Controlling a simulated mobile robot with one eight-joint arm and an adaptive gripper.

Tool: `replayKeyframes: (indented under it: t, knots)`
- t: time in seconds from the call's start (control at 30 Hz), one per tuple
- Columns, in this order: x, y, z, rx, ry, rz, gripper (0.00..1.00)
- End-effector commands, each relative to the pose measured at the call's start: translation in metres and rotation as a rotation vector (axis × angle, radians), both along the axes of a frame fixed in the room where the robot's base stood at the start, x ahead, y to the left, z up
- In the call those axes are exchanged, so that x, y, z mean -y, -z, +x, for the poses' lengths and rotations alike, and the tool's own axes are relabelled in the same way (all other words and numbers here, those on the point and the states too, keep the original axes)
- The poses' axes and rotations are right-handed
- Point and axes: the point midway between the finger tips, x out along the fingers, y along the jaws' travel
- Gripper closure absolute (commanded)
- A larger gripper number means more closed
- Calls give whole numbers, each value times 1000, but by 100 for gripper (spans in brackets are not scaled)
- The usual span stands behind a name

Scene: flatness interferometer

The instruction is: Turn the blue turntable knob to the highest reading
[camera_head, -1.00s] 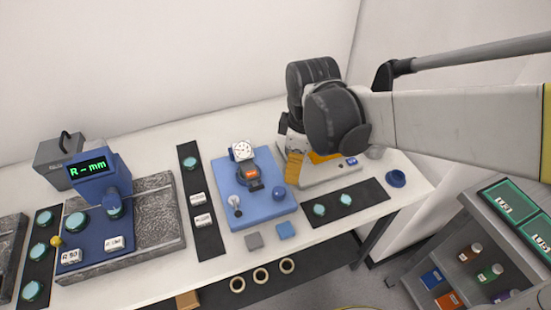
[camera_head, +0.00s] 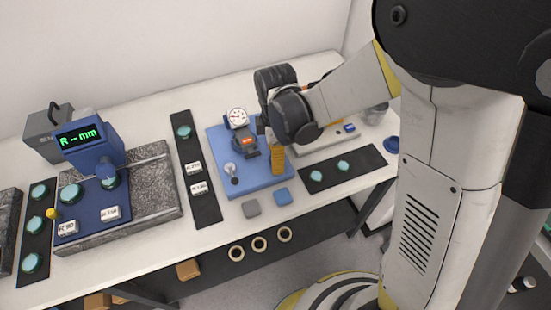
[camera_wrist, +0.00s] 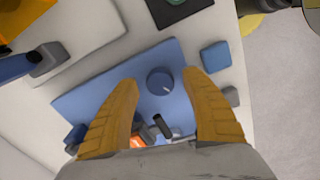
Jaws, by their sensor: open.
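The blue turntable knob (camera_wrist: 160,82) is a round dial with a light pointer mark, on the blue base plate (camera_wrist: 95,95) of the device. In the wrist view it sits between the two yellow fingers of my gripper (camera_wrist: 160,88), which is open with a gap on both sides. The height of the fingertips above the knob cannot be told. In the head view my gripper (camera_head: 278,160) is over the right side of the blue base plate (camera_head: 240,192) and hides the knob. The white dial gauge (camera_head: 236,117) stands at the back of the plate; its reading is too small to tell.
A lever with a pale ball (camera_head: 231,169) and an orange-lit block (camera_head: 246,141) stand on the plate. A grey block (camera_head: 251,208) and a blue block (camera_head: 282,197) lie in front. A black mat (camera_head: 345,169) with teal discs lies right. A blue instrument (camera_head: 90,155) stands left.

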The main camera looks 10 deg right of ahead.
Motion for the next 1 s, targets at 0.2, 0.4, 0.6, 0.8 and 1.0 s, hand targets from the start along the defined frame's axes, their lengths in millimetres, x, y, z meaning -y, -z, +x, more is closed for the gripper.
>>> replayKeyframes:
  t: [0.2, 0.4, 0.6, 0.8, 1.0]
  knots:
    - [0, 5, 0, 0, 1, 0, 45]
    - [0, 5, 0, 0, 1, 0, 62]
    - [0, 5, 0, 0, 1, 0, 100]
    - [0, 5, 0, 0, 16, 0, 100]
    - [0, 5, 0, 0, 89, 0, 100]
